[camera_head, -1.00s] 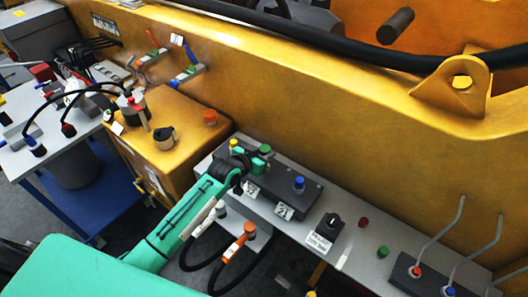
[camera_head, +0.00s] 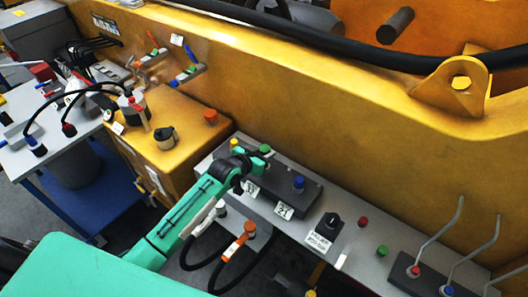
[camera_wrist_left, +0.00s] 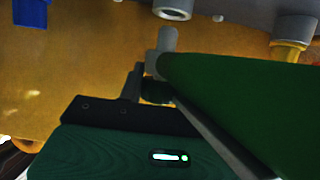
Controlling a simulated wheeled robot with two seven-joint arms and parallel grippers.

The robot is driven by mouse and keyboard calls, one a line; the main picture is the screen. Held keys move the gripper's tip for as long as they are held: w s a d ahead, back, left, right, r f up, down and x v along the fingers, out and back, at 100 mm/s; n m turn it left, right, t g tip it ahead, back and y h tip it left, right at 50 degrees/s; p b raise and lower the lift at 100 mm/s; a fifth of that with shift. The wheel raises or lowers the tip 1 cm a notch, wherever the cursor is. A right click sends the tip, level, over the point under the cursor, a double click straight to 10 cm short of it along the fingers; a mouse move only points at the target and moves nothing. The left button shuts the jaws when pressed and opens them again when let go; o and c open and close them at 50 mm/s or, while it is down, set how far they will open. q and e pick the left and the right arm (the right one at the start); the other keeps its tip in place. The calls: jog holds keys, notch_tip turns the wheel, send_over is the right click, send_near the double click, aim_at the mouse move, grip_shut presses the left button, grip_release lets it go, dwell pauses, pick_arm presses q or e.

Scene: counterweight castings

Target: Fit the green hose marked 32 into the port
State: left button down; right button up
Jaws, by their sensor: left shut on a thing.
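My left gripper (camera_head: 248,165) is over the dark port block (camera_head: 268,182) on the grey shelf. In the left wrist view its dark finger (camera_wrist_left: 137,82) is against a thick dark green hose (camera_wrist_left: 235,85), on which it is shut. The hose's narrow grey tip (camera_wrist_left: 167,40) points up the picture, towards a grey port with a pale ring (camera_wrist_left: 172,13). The tip appears apart from that port. No number on the hose can be read. In the head view the arm covers most of the hose. My right gripper is out of view.
A blue-capped fitting (camera_head: 298,183) stands on the block's right part. White and orange hose ends (camera_head: 238,245) hang at the shelf's front. A black fitting (camera_head: 330,222) and bent levers (camera_head: 445,235) stand farther right. The yellow machine wall (camera_head: 330,130) rises behind.

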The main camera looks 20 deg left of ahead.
pick_arm(q)
jog(key=shift+f+b, duration=0.45)
jog(key=shift+f, duration=0.3)
jog(key=shift+f+b, duration=0.55)
jog(key=shift+f, duration=0.35)
jog(key=c, duration=1)
grip_release()
jog(key=shift+o, duration=0.6)
jog(key=shift+f, duration=0.1)
jog(key=b+v, duration=0.3)
jog(key=v, duration=1.1)
jog(key=shift+b, duration=0.3)
jog(key=shift+f, duration=0.1)
